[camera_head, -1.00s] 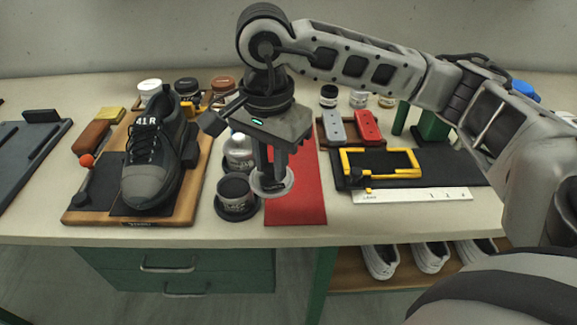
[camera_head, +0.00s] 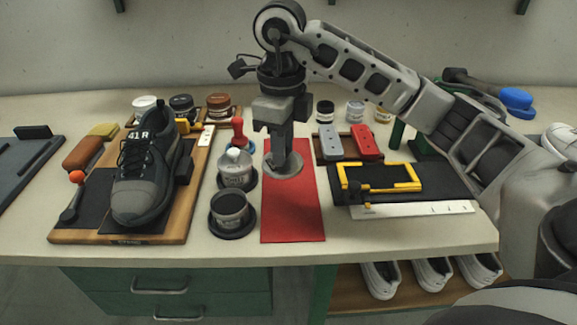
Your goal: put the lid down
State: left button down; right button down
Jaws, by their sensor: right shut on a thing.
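The round grey lid (camera_head: 283,168) is at the upper part of the red mat (camera_head: 292,215). My right gripper (camera_head: 282,160) points down from above and is shut on the lid. Whether the lid touches the mat or hangs just over it, I cannot tell. An open jar with dark contents (camera_head: 231,212) stands on a dark round coaster left of the mat. My left gripper is not in view.
A silver-topped bottle (camera_head: 236,167) and a red-handled tool (camera_head: 238,132) stand left of the mat. A dark shoe (camera_head: 146,180) sits on a wooden board (camera_head: 180,215). A yellow frame (camera_head: 380,187) lies right. The mat's front is clear.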

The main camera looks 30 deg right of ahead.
send_over(289, 179)
jog(key=f, duration=0.5)
jog(key=shift+s+a+f, duration=0.1)
jog(key=shift+s+a, duration=0.3)
jog(key=shift+w+d+f+p, duration=0.3)
jog(key=shift+w+d+f, duration=0.1)
jog(key=shift+f, duration=0.25)
notch_tip(289, 179, down, 2)
jog(key=shift+f+p, duration=0.25)
jog(key=shift+p, duration=0.1)
jog(key=shift+f, duration=0.35)
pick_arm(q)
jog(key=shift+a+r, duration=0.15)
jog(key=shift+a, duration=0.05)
pick_arm(e)
jog(key=shift+f, duration=0.2)
jog(key=c, duration=1.2)
grip_release()
jog(key=shift+c, duration=0.2)
jog(key=shift+r, duration=0.1)
